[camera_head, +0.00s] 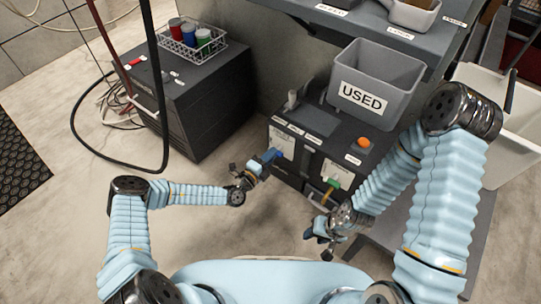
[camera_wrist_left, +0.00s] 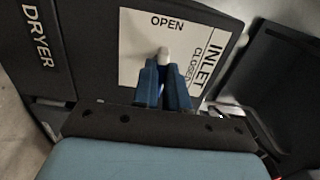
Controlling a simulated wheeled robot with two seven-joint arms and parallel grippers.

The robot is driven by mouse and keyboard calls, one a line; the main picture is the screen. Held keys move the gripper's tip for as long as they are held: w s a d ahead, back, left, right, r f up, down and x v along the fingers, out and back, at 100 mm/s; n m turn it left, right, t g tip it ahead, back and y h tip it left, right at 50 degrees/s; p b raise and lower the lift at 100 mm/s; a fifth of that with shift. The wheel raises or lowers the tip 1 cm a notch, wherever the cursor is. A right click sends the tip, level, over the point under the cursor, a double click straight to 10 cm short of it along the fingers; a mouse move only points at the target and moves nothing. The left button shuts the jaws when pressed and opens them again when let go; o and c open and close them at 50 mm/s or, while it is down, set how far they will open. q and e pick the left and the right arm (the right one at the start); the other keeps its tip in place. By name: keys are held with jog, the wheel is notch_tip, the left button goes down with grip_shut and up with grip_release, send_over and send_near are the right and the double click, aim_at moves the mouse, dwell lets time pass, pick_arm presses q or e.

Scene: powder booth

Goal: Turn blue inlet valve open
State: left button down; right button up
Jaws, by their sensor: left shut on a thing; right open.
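The blue inlet valve handle (camera_head: 272,155) sits on the front of the dark dryer unit, on a white plate (camera_head: 281,142). In the left wrist view the plate (camera_wrist_left: 200,35) reads OPEN, INLET and CLOSED, and the valve's pale tip (camera_wrist_left: 163,54) shows between the blue fingers. My left gripper (camera_wrist_left: 165,85) is shut on the valve; the fingers hide most of the handle. It also shows in the head view (camera_head: 264,163). Which label the handle points to is hard to tell. My right gripper (camera_head: 313,236) is open and empty, low in front of the unit.
A green valve (camera_head: 333,183) is on the unit right of the inlet. A grey USED bin (camera_head: 375,85) and an orange button (camera_head: 364,143) are on top. A black cabinet (camera_head: 190,100) with a wire basket (camera_head: 190,40) stands left. The floor between is clear.

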pick_arm(q)
jog(key=c, duration=1.2)
grip_release()
jog(key=shift+o, duration=0.2)
jog(key=p+v, duration=0.1)
jog(key=v, duration=1.3)
